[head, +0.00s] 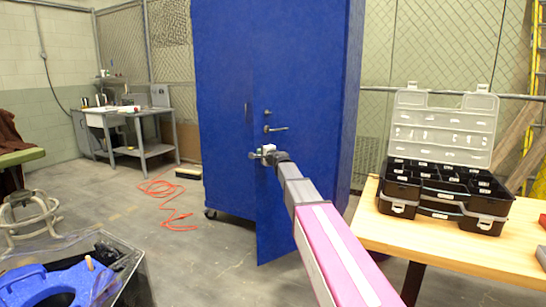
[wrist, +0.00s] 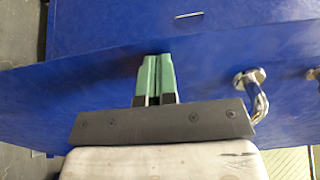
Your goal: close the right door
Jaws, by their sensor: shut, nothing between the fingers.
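The blue cabinet (head: 222,60) stands in the middle of the head view. Its right door (head: 290,205) is ajar, its free left edge swung out toward me. A silver lever handle (head: 276,129) with a lock above it sits near that edge; a handle also shows in the wrist view (wrist: 252,90). My gripper (head: 264,152) is just below the handle in the head view. In the wrist view, its green fingers (wrist: 154,62) are together and empty, pointing at the blue door (wrist: 60,105) beside the handle. I cannot tell whether the tips touch it.
A wooden table (head: 430,245) with an open black organizer case (head: 445,190) stands close on the right. An orange cable (head: 168,212) lies on the floor left of the cabinet. A workbench (head: 130,130) is at the back left. A tank with blue parts (head: 60,285) is at front left.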

